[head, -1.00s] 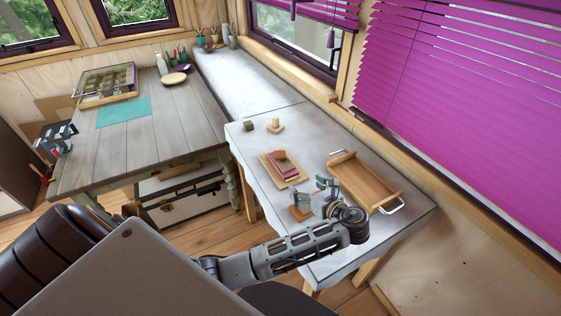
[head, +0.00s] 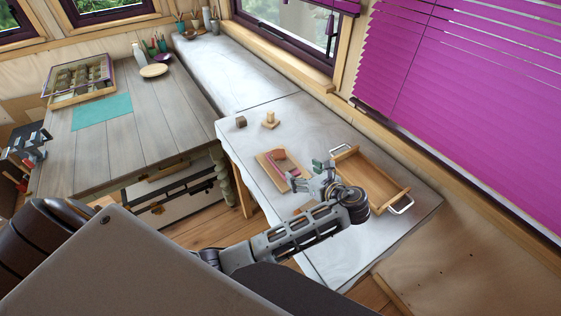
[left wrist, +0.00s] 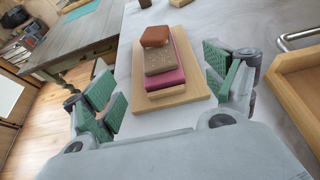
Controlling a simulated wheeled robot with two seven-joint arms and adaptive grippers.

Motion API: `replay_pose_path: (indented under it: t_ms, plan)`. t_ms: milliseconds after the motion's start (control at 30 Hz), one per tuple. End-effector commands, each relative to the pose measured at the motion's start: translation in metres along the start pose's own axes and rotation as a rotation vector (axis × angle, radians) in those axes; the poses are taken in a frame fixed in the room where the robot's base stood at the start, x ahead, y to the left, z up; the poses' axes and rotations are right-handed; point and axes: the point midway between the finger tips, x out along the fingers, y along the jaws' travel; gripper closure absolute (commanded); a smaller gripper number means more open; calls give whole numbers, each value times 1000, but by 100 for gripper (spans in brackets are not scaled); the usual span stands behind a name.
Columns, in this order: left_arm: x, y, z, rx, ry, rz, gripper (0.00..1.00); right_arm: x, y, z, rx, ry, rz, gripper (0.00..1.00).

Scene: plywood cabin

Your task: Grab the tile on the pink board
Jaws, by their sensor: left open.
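A wooden board (head: 265,162) lies on the pale table, with a pink board (left wrist: 170,78) on it. A brown speckled tile (left wrist: 158,57) rests on the pink board, and a reddish-brown piece (left wrist: 155,36) shows at the far end of the stack. Whether that piece lies on the tile or behind it I cannot tell. My left gripper (head: 307,175) is open and empty at the near end of the wooden board. In the left wrist view its green-padded fingers (left wrist: 165,88) stand either side of the stack, apart from the tile. My right gripper is not in view.
A wooden tray (head: 371,178) with metal handles stands close right of my left gripper. A small dark block (head: 241,122) and a pale wooden piece (head: 270,120) stand behind the boards. The window wall borders the table; its near part is bare.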

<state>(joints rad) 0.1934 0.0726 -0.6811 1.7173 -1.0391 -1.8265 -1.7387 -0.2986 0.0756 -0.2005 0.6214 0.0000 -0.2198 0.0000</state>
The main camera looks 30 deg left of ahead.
Motion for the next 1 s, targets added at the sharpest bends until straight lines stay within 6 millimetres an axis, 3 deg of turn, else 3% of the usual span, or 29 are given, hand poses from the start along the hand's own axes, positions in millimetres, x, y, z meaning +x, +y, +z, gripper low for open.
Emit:
replay_pose_path:
  t_ms: [433,1000]
  plan:
    - [9,0,0,1,-1,1,14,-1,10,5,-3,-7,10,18]
    - [77,1,1,1,0,1,14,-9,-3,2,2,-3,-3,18]
